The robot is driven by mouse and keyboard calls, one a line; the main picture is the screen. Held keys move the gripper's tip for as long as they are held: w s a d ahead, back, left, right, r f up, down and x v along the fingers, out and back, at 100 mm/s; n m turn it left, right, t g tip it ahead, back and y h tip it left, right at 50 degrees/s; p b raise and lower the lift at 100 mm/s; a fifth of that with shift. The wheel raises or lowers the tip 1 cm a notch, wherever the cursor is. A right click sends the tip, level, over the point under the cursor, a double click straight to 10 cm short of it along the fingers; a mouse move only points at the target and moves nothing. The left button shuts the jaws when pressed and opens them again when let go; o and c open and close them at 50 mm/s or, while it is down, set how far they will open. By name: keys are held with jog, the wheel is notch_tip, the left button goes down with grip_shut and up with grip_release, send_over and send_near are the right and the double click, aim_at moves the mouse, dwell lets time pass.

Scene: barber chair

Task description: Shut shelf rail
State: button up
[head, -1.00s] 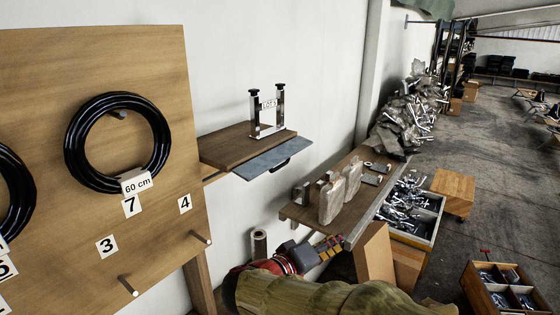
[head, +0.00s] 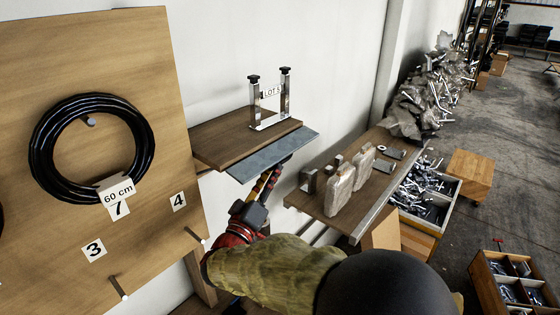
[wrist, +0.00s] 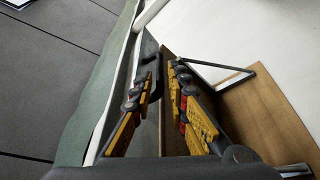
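A grey flat panel (head: 272,155) sticks out from under the front edge of a wooden wall shelf (head: 225,138). I take this panel to be the shelf rail. My gripper (head: 278,172), with yellow and red fingers, is just below the panel's front edge, where the dark handle is now mostly hidden. In the wrist view my gripper (wrist: 163,72) has its two fingers apart, with a gap between them. A dark bar (wrist: 151,62) is by the fingertips; I cannot tell whether they touch it.
A metal bracket (head: 285,100) labelled LOT stands on the shelf. The wooden board (head: 95,225) with a black coil (head: 40,150) and pegs is at left. A lower shelf (head: 375,195) with wrapped items is at right, close to my arm. White wall is behind.

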jog(key=shift+p+x, duration=0.35)
jog(key=shift+x, duration=1.65)
grip_shut()
